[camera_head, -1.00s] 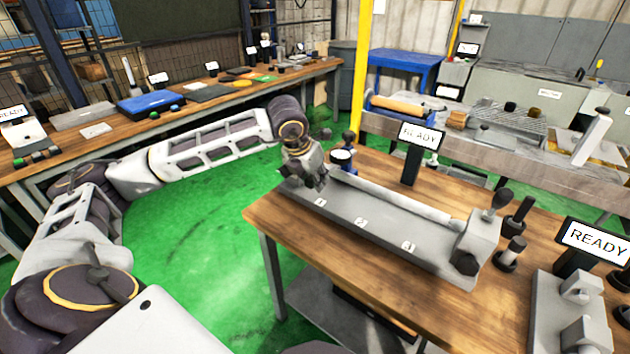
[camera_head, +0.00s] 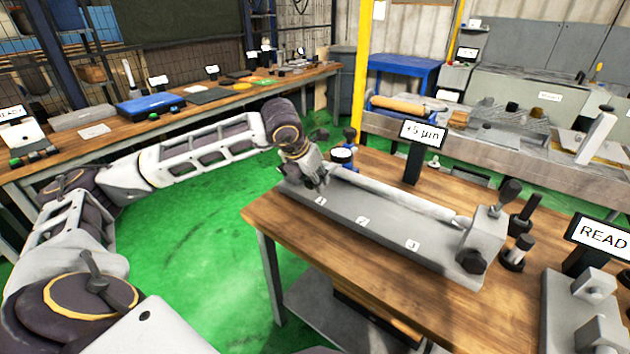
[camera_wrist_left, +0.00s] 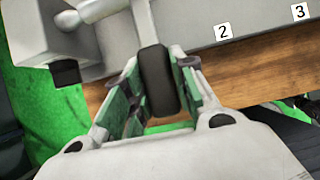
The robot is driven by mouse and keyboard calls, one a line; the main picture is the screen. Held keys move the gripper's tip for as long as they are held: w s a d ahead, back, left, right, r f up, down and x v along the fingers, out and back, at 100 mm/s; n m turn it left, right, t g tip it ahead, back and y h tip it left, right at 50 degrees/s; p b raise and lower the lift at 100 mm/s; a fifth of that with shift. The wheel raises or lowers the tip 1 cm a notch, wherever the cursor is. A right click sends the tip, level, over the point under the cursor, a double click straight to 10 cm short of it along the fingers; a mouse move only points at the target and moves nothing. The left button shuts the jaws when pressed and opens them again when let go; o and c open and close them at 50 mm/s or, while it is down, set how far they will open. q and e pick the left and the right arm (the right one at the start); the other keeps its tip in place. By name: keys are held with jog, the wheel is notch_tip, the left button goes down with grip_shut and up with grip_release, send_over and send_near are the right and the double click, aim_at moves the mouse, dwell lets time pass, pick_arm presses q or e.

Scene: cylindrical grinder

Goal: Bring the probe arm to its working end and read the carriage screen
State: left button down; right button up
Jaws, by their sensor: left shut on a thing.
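The carriage screen (camera_head: 422,133) stands on a dark post behind the grey bench fixture (camera_head: 385,236) and reads "+5 µm". The fixture carries a long pale cylinder (camera_head: 395,196) and labels 1, 2 and 3. My left gripper (camera_head: 318,180) is at the fixture's left end, near label 1. In the left wrist view, its green-padded fingers (camera_wrist_left: 155,100) are shut on a dark rounded grip (camera_wrist_left: 156,80) at the end of a pale lever, which I take for the probe arm. A round dial (camera_head: 342,154) stands just behind the gripper. My right gripper is not in view.
Dark knobbed posts (camera_head: 516,252) stand right of the first fixture. The wooden table's (camera_head: 300,255) front left is clear.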

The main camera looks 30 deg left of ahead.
pick_arm(q)
jog(key=shift+s+f, duration=0.1)
jog(key=shift+f, duration=0.15)
jog(key=c, duration=1.2)
grip_release()
jog(key=shift+o, duration=0.2)
jog(key=shift+r, duration=0.1)
jog(key=shift+s+r, duration=0.2)
jog(key=shift+r, duration=0.4)
jog(key=v, duration=1)
jog(key=shift+s+r, duration=0.25)
jog(key=shift+r, duration=0.05)
